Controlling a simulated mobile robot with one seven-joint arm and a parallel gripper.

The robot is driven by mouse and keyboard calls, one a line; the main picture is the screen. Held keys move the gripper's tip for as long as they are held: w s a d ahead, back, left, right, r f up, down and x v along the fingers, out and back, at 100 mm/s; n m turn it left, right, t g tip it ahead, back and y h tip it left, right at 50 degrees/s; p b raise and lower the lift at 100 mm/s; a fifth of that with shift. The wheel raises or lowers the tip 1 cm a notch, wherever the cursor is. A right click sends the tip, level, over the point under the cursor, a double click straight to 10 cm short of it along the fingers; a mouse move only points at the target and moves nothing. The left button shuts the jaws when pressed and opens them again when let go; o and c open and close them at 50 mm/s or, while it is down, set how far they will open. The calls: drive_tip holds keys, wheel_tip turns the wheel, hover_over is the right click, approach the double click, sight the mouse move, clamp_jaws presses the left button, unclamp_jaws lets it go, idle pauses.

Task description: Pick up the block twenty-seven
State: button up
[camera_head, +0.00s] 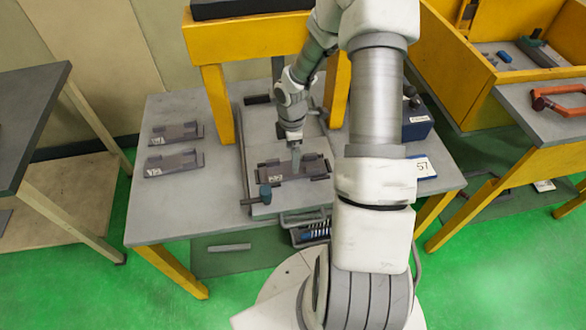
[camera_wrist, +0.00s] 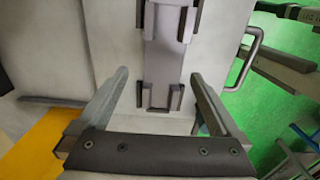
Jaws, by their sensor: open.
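A dark grey block (camera_head: 270,175) with a small pale label lies under my gripper (camera_head: 296,160) on the table's middle plate. I cannot read its number. In the wrist view, a long grey block (camera_wrist: 168,65) with dark raised end pieces lies ahead of my gripper (camera_wrist: 160,75). My two fingers are spread wide, one on each side of the block's near end, and nothing is between them. I cannot tell their height above it. Two similar labelled blocks, a rear one (camera_head: 177,132) and a front one (camera_head: 175,163), lie on the table's left; their numbers are unreadable.
The grey table (camera_head: 160,215) has free room at its front left. A yellow frame (camera_head: 217,100) stands behind. A white number card (camera_head: 422,168) and dark blue box (camera_head: 418,127) are at the right.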

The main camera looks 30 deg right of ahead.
drive_tip(key=f, duration=0.5)
drive_tip(key=shift+s, duration=0.3)
clamp_jaws()
